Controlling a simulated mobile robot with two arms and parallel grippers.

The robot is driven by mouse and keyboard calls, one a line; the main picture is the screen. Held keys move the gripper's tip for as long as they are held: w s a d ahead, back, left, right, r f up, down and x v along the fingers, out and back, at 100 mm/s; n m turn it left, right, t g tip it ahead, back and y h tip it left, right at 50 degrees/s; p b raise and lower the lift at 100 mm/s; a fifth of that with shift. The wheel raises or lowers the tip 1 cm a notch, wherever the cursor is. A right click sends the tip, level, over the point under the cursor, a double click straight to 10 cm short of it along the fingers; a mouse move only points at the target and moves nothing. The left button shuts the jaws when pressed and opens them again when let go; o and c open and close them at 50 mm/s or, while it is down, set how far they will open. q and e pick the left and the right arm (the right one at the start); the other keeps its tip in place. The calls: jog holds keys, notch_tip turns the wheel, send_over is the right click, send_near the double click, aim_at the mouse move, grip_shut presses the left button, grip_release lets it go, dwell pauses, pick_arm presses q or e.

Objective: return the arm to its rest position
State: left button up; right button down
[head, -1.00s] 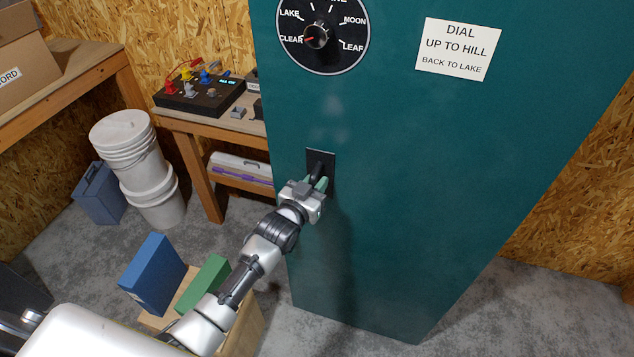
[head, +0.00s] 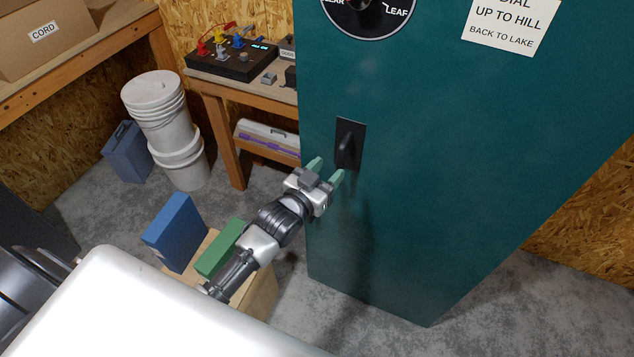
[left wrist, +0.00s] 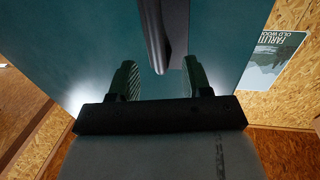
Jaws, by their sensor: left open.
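My left gripper (head: 326,171) is open and empty in the head view, its two green fingertips spread just below and left of the black handle (head: 347,146) on the teal cabinet (head: 420,190). In the left wrist view the fingers (left wrist: 160,82) are apart with nothing between them, and the dark handle (left wrist: 158,32) stands ahead of them, apart from both fingers. My left arm reaches in from the lower left of the head view. My right gripper is not in view.
A box with a blue binder (head: 174,233) and a green binder (head: 221,248) stands on the floor beside my left arm. White buckets (head: 160,120), a blue case (head: 128,152) and a wooden bench with a dark control box (head: 232,55) lie beyond. Grey floor is clear between them.

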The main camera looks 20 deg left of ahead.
pick_arm(q)
jog(key=s+a+f+g+y+b, duration=0.1)
jog(key=s+f+g, duration=0.2)
jog(key=s+f, duration=0.55)
jog(key=s+a+f+g+y, duration=0.1)
jog(key=s+a+f+g, duration=0.15)
jog(key=f, duration=1.15)
jog(key=s+f+g+y+b, duration=0.1)
jog(key=s+f+g, duration=0.2)
jog(key=s+f, duration=0.55)
jog(key=s+f+g, duration=0.4)
jog(key=s+f, duration=0.5)
jog(key=s, duration=0.4)
jog(key=s+a+f+g+y+b, duration=0.1)
jog(key=s+f+g, duration=0.3)
jog(key=s+f, duration=0.6)
jog(key=s, duration=0.3)
jog(key=shift+a, duration=0.2)
jog(key=shift+w, duration=0.1)
